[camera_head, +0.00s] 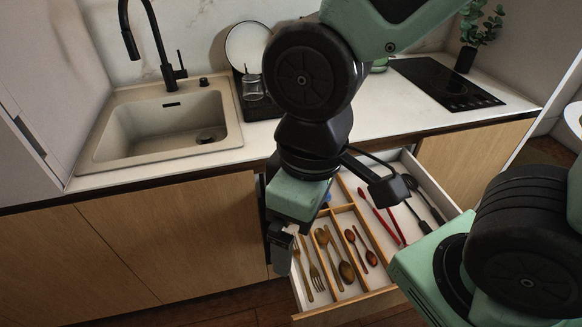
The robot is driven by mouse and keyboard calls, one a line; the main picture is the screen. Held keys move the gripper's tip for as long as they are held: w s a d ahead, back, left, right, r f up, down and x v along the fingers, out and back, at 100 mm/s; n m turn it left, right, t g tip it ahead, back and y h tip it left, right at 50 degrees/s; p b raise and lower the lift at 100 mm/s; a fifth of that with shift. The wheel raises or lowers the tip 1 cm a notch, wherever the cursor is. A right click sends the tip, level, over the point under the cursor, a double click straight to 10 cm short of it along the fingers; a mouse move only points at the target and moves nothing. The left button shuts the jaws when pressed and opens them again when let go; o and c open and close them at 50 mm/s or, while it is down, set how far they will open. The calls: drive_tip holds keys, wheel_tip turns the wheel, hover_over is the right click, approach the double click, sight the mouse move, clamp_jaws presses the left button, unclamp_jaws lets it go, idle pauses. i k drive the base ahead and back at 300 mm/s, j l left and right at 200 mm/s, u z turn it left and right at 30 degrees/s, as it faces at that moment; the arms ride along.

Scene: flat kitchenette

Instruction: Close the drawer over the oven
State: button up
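The drawer (352,304) is pulled out from below the counter, under the black cooktop (445,84) side. It has a wooden front and a white inside with wooden dividers. It holds wooden forks and spoons (346,270), red-handled utensils (383,215) and dark utensils (425,203). My gripper (281,252) points down at the drawer's left side, near its left front corner. I cannot tell whether it touches the drawer. Its fingers are seen edge-on and partly hidden by the hand, so their opening does not show. My arm hides the drawer's back left part. The oven is not visible.
The counter holds a sink (165,125) with a black faucet (150,45), a dish rack with a plate (246,48) and a glass (252,86), and a plant (478,35). Closed wooden cabinet fronts (175,245) lie left of the drawer. My own arm link fills the lower right.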

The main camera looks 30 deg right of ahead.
sight(376, 292)
drive_tip(key=k+j+z, duration=0.15)
drive_tip(key=j+z, duration=0.2)
drive_tip(key=k+j+z, duration=0.15)
drive_tip(key=j+z, duration=0.2)
drive_tip(key=k+j+z, duration=0.2)
drive_tip(key=z, duration=0.15)
drive_tip(key=j, duration=0.1)
